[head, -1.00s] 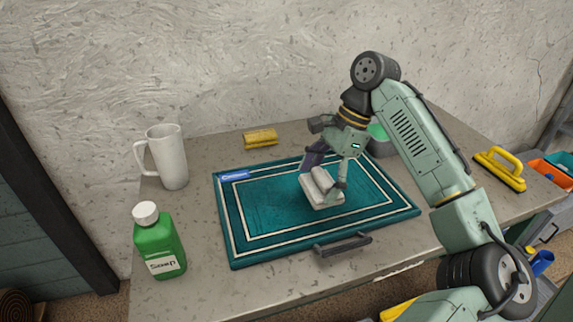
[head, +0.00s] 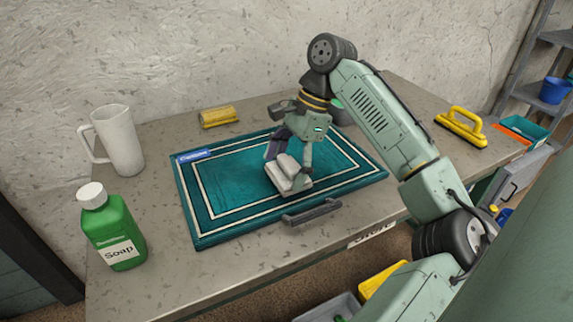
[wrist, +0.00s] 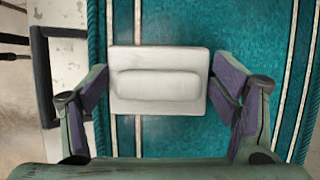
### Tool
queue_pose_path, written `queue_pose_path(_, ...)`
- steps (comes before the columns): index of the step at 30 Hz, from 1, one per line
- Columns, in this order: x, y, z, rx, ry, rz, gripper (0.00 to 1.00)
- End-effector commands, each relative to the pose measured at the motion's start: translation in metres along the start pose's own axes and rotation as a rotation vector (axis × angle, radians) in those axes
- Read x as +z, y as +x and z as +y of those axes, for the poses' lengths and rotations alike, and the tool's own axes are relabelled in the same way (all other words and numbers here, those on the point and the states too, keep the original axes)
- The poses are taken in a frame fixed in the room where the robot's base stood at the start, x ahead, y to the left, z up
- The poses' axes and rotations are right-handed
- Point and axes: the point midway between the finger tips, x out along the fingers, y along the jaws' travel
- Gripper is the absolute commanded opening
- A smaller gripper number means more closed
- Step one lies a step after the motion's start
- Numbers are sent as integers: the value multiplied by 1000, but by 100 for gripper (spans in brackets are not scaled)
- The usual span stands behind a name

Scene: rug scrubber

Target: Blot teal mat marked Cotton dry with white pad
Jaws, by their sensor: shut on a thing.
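The teal mat (head: 228,222) with white border lines lies flat on the workbench, with a blue label tag (head: 194,156) at its far left corner; the tag's lettering is too small to read surely. The mat's middle looks darker and mottled. My gripper (head: 288,165) is shut on the white pad (head: 291,180) over the right middle of the mat. In the wrist view, the pad (wrist: 158,58) with its raised grip sits between both fingers, above the teal mat (wrist: 240,45). The pad appears at the mat's surface, but I cannot tell whether it touches.
A green soap bottle (head: 112,230) and a white mug (head: 119,140) stand left of the mat. A dark handle (head: 311,211) lies at the mat's near edge. A yellow-handled tool (head: 461,127) sits at right.

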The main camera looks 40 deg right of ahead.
Motion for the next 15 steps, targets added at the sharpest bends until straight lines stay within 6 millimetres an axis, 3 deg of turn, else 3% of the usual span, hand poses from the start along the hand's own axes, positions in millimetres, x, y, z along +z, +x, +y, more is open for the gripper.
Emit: queue_pose_path(15,-3,8,0,1,0,-2,44)
